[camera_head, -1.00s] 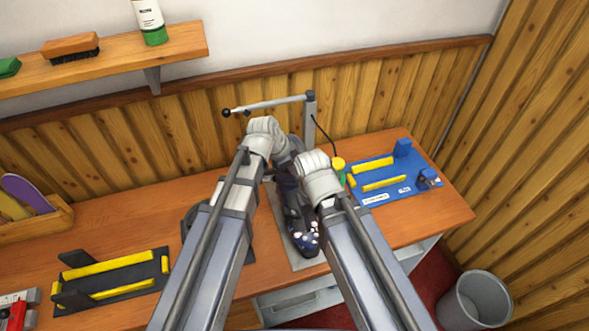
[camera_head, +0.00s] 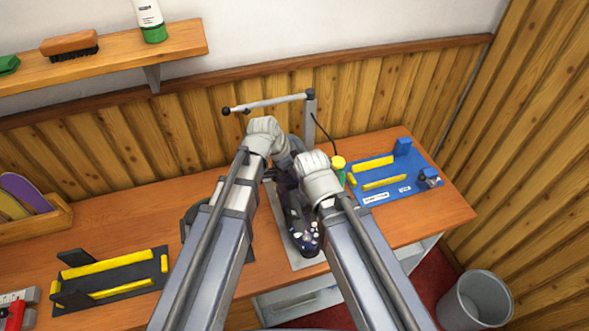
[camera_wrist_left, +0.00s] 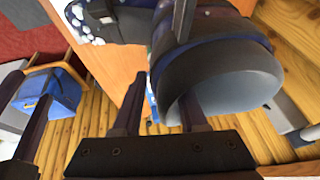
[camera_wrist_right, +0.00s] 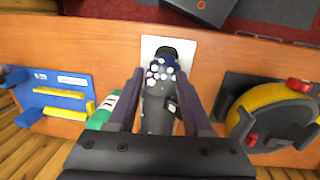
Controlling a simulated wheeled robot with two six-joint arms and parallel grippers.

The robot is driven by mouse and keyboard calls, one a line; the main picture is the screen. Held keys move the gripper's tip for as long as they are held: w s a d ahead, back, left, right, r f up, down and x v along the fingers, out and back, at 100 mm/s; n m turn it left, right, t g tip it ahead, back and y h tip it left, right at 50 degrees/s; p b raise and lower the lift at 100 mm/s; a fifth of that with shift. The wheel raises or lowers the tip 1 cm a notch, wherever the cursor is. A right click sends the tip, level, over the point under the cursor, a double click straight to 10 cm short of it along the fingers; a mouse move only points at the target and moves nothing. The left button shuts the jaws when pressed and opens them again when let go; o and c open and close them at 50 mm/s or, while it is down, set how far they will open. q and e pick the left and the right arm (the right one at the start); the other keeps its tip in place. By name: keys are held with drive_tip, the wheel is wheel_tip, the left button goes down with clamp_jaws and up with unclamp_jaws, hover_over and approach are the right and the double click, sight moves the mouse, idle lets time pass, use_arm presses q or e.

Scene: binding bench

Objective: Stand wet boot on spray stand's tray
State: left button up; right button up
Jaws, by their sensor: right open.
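The dark boot (camera_head: 305,238) with a pale-spotted toe is over the pale tray (camera_head: 308,264) of the spray stand (camera_head: 310,120), toe towards me. Whether its sole touches the tray is unclear. In the left wrist view the boot's shaft (camera_wrist_left: 225,92) shows its grey opening, overlapping one finger of my left gripper (camera_wrist_left: 160,95). In the head view my wrists hide the upper boot and the fingertips.
A blue jig (camera_head: 400,190) with yellow bars lies to the right, a green bottle with a yellow cap (camera_head: 338,164) beside it. A black jig (camera_head: 115,280) lies left. A yellow round device (camera_wrist_right: 275,110) shows in the right wrist view. A bin (camera_head: 475,300) stands on the floor.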

use_arm(q)
drive_tip(key=shift+o, duration=0.9)
drive_tip(key=p+v, duration=0.6)
drive_tip(key=shift+r, duration=0.25)
drive_tip(key=shift+s+a+r+p, duration=0.2)
drive_tip(key=shift+a+r+p, duration=0.1)
drive_tip(key=shift+r+p, duration=0.35)
drive_tip(key=shift+f, duration=0.1)
drive_tip(key=shift+f, duration=0.1)
